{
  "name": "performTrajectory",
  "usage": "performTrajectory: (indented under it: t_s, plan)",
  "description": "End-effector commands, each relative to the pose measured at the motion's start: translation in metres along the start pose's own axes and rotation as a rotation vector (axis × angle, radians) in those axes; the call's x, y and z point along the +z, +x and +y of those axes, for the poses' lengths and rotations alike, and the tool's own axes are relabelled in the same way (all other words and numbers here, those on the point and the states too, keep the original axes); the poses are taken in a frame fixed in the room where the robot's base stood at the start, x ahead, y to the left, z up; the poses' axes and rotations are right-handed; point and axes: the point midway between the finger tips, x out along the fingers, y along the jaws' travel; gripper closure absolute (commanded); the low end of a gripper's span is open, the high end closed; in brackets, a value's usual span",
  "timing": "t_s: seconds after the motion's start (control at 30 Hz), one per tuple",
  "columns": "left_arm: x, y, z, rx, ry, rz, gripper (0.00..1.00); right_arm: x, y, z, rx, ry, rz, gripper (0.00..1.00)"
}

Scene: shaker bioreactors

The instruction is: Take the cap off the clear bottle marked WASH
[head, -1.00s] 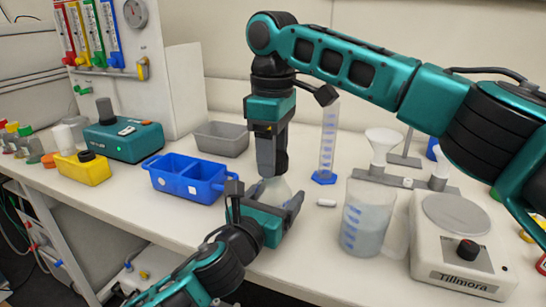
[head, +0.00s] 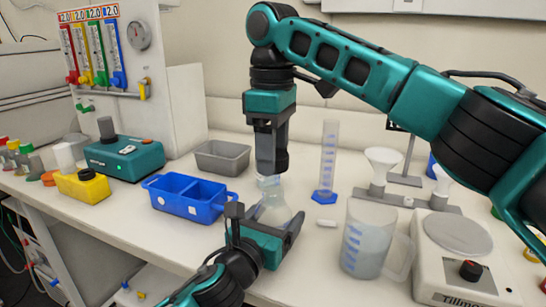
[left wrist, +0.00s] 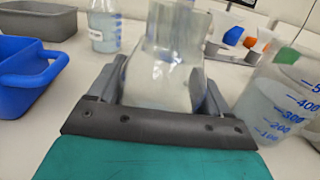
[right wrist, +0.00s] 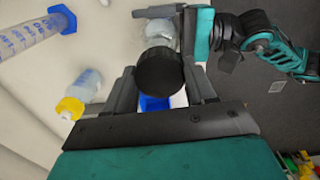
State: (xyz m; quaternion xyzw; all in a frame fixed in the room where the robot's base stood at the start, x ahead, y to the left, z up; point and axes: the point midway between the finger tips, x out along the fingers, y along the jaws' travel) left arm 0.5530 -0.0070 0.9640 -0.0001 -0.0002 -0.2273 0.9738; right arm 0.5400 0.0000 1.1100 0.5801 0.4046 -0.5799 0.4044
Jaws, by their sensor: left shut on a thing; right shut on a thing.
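The clear bottle (head: 272,208) stands upright between the fingers of my left gripper (head: 266,226), which is shut on its body. In the left wrist view the bottle (left wrist: 165,80) shows clear walls and pale contents; its mouth is cut off by the frame's top, and no WASH marking can be read. My right gripper (head: 271,160) points down above the bottle, shut on a black cap (head: 282,160). The cap also shows between the fingers in the right wrist view (right wrist: 160,70). The bottle's bare neck shows beneath it, so the cap looks lifted clear.
A blue two-part bin (head: 185,212) and a grey bin (head: 222,170) stand left of the bottle. A measuring cylinder (head: 328,165), a large beaker (head: 366,240) and a balance (head: 455,285) stand to the right. A small white piece (head: 326,224) lies near the cylinder.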

Motion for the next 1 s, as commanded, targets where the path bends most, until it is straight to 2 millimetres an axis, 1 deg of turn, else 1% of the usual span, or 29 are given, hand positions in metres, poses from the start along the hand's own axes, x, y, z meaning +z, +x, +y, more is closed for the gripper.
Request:
performTrajectory:
  t_s: [0.03, 0.23, 0.47, 0.57, 0.67, 1.0]
  plan:
    - [-0.001, 0.0, 0.0, 0.0, 0.0, 0.001, 0.19, 0.0, 0.0, 0.0, 0.0, 0.0, 0.0, 0.82]
    - [0.0, 0.0, 0.0, 0.0, 0.0, 0.001, 0.0, 0.0, 0.0, 0.0, 0.0, 0.0, 0.0, 0.82]
    - [0.0, -0.001, 0.0, 0.0, 0.0, 0.001, 0.0, 0.0, 0.0, 0.0, 0.0, 0.0, 0.0, 0.82]
    - [0.0, -0.006, 0.0, 0.0, 0.0, 0.001, 0.0, 0.0, -0.001, 0.0, 0.0, 0.0, 0.0, 0.82]
    - [0.0, -0.018, 0.0, -0.001, 0.001, 0.002, 0.0, 0.0, -0.003, 0.0, 0.0, 0.0, 0.0, 0.82]
    - [-0.001, -0.086, 0.0, -0.001, 0.0, 0.003, 0.0, 0.0, -0.008, 0.0, 0.0, 0.0, 0.0, 0.82]
